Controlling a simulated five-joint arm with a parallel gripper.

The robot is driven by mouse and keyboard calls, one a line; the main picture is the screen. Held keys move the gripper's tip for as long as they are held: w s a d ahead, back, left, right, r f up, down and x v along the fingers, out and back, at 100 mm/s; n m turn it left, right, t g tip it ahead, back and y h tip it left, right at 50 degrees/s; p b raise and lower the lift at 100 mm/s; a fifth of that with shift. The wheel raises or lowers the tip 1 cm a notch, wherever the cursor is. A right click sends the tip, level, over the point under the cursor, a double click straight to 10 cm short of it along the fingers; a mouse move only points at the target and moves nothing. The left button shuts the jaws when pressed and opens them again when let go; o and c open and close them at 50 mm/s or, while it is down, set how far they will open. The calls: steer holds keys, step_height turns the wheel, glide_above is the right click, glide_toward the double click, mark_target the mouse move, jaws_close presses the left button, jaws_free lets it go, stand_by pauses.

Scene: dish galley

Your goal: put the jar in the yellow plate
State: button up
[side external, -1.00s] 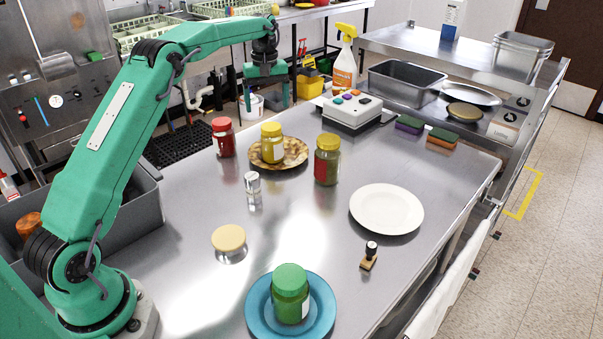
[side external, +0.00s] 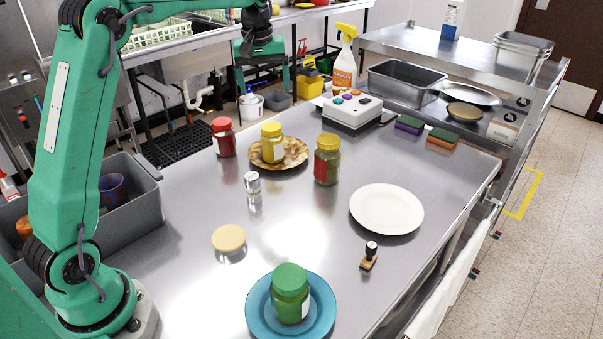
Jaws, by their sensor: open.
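A brown-and-yellow mottled plate (side external: 297,153) lies on the steel table; no plain yellow plate shows. A yellow jar (side external: 272,143) stands upright on it. A red jar (side external: 223,137) stands to its left, and a yellow-lidded jar with red and green sides (side external: 327,160) to its right. A green jar (side external: 290,294) stands on a blue plate (side external: 257,311) at the front. A white plate (side external: 387,209) is empty. My gripper (side external: 262,82) is open and empty, raised at the top of the view, apart from all the jars.
A button box (side external: 352,110) and sponges (side external: 410,124) are at the back. A grey bin (side external: 135,215) is at left. The table's middle is clear.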

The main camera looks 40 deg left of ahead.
steer(key=s+d+r+m+t, duration=0.1)
steer(key=s+d+r+m, duration=0.2)
steer(key=s, duration=0.5)
steer(key=s+d+r+m+t, duration=0.1)
steer(key=s+d+r+m, duration=0.1)
steer(key=s+d, duration=0.5)
steer(key=s+d+f+m+t, duration=0.1)
steer(key=s+f+m, duration=0.1)
steer(key=s, duration=0.5)
steer(key=s+d+f+m+t, duration=0.1)
steer(key=s+f+m, duration=0.1)
steer(key=s+f, duration=0.2)
steer(key=s, duration=0.3)
steer(key=shift+s+d+f, duration=0.3)
steer(key=shift+s+d, duration=0.05)
steer(key=shift+d, duration=0.05)
